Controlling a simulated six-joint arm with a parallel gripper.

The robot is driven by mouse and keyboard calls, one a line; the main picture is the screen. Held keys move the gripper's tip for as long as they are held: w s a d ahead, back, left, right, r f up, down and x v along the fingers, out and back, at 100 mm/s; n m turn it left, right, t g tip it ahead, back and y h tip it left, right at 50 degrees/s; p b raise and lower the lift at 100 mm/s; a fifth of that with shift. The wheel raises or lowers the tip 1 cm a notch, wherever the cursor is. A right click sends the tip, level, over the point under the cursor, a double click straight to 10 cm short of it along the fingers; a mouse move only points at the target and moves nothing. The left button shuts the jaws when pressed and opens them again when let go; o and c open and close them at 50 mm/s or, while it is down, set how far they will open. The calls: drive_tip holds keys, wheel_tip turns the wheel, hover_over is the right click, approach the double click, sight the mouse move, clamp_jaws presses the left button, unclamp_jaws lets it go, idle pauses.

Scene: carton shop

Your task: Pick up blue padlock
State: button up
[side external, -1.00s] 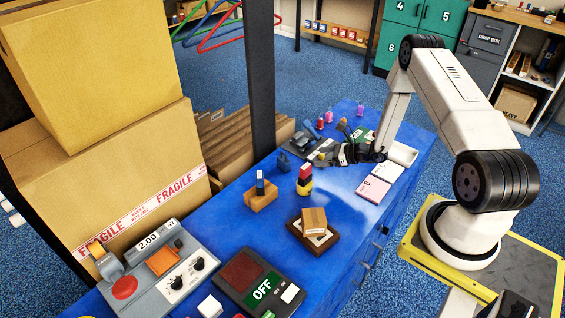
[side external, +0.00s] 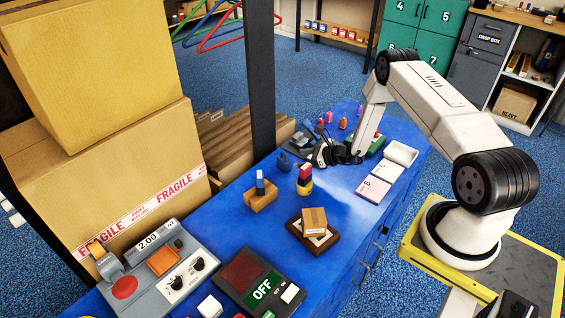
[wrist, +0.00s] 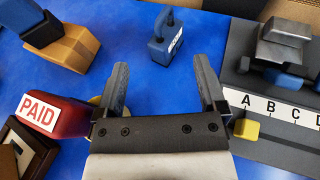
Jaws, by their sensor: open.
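The blue padlock (wrist: 165,48) lies on the blue tabletop in the wrist view, with its shackle toward the top and a white label on its body. It is ahead of my gripper (wrist: 162,80), roughly in line with the gap between the two fingers, and not touching them. The fingers are spread apart with nothing between them. In the side external view the padlock (side external: 284,161) shows as a small dark blue shape to the left of my gripper (side external: 319,153).
A red PAID block (wrist: 62,117) stands left of my fingers, and a wooden block (wrist: 68,48) with a blue piece on it is farther left. A grey board (wrist: 270,145) with letters and a grey device is close on the right. Blue tabletop is clear around the padlock.

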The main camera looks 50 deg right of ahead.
sight(287, 160)
drive_tip(key=shift+x, duration=2.4)
drive_tip(key=shift+f, duration=0.1)
clamp_jaws()
